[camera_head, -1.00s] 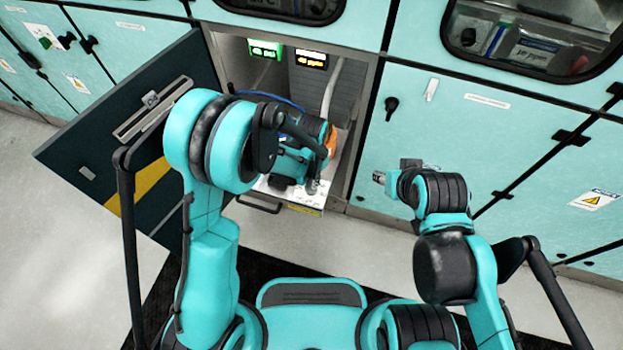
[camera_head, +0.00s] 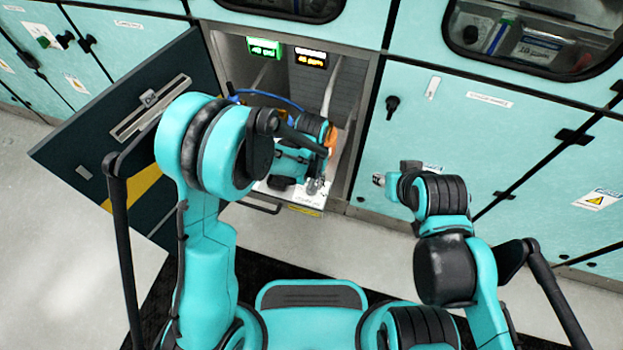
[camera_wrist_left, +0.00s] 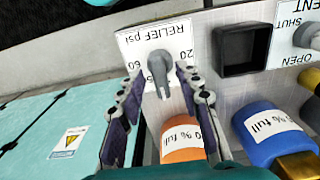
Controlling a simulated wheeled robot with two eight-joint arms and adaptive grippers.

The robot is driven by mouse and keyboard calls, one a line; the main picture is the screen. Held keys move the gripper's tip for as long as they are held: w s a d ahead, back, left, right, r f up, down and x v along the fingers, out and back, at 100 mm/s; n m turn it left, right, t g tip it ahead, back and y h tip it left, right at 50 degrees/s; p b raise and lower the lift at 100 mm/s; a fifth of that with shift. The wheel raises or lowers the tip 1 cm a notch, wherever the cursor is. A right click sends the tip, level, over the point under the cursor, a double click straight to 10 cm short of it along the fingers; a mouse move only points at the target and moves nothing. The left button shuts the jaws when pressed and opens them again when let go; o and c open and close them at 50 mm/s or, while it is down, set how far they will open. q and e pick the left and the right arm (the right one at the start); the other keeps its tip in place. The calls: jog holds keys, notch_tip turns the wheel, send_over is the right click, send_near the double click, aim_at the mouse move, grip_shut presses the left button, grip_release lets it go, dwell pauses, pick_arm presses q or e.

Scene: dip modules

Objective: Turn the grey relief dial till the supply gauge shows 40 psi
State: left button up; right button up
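The grey relief dial (camera_wrist_left: 159,70) is on a white plate marked "RELIEF psi" in the left wrist view. Its bar stands nearly upright in that picture. The fingers of my left gripper (camera_wrist_left: 158,76) are apart, one on each side of the dial; I see no contact. In the head view my left gripper (camera_head: 317,186) is low in the open cabinet, and the dial cannot be made out there. The green supply gauge (camera_head: 264,48) appears to read 40 psi, small and blurred. My right gripper (camera_head: 379,179) hangs outside the cabinet, its fingers unclear.
An orange display (camera_head: 311,59) is beside the gauge. An orange bottle (camera_wrist_left: 182,140) and a blue bottle (camera_wrist_left: 266,134) are near the dial, beside a dark square recess (camera_wrist_left: 242,48). The cabinet door (camera_head: 95,130) stands open on the left.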

aim_at(312, 181)
pick_arm(q)
jog(key=shift+r, duration=0.1)
notch_tip(312, 181, up, 12)
dwell(0.5)
dwell(0.4)
jog(key=s+a+r+n+t, duration=0.1)
jog(key=s+a+r+t, duration=0.2)
jog(key=a, duration=0.6)
jog(key=s+a+r+n+t, duration=0.2)
jog(key=s+a+r+t, duration=0.2)
jog(key=s+a+r, duration=0.2)
jog(key=s+a, duration=0.2)
jog(key=a, duration=0.1)
jog(key=shift+s+n, duration=0.3)
jog(key=shift+w+r, duration=0.1)
dwell(2.6)
